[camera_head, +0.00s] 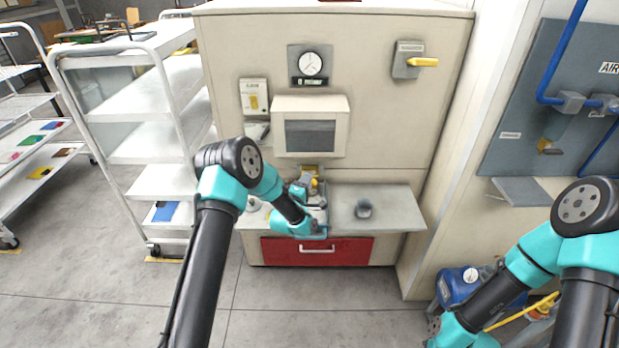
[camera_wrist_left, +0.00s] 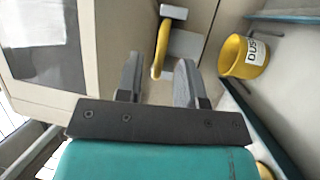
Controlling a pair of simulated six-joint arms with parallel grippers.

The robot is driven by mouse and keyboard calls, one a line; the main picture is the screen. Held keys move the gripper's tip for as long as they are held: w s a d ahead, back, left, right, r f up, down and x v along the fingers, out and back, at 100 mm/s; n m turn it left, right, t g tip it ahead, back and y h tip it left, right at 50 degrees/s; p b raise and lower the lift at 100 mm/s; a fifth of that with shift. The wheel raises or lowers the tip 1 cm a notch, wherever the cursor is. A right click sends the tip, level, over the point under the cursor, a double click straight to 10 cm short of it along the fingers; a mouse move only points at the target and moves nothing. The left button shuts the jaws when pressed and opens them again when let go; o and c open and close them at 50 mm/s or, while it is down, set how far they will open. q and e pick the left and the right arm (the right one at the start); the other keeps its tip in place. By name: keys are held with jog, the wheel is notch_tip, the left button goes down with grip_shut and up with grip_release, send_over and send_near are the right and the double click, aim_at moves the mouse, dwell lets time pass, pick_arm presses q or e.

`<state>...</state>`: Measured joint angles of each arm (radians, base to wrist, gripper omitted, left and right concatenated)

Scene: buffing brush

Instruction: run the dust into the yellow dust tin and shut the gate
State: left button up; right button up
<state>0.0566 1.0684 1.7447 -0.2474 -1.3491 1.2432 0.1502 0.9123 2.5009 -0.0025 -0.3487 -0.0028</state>
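My left gripper (camera_wrist_left: 158,64) is open, with its two dark fingers apart and nothing held between them. A yellow handle (camera_wrist_left: 162,48) on a grey plate (camera_wrist_left: 184,46) lies just beyond the fingertips, apparently the gate; contact cannot be told. The yellow dust tin (camera_wrist_left: 245,57), labelled DUST, is to the right of the fingers in the left wrist view. In the head view my left arm reaches to the bench below the hooded box and covers most of this spot. My right arm comes in at the lower right; its fingers are out of frame.
The cabinet holds a hooded box (camera_head: 311,128), a gauge (camera_head: 310,64), a yellow-handled switch (camera_head: 415,61) and a red drawer (camera_head: 350,251). A small grey round part (camera_head: 364,209) lies on the bench (camera_head: 400,203). A white cart (camera_head: 150,136) stands left; a blue compressor (camera_head: 462,286) is right.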

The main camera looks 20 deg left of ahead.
aim_at(310, 166)
pick_arm(q)
jog(key=shift+x, duration=1.7)
jog(key=shift+c, duration=0.4)
grip_shut()
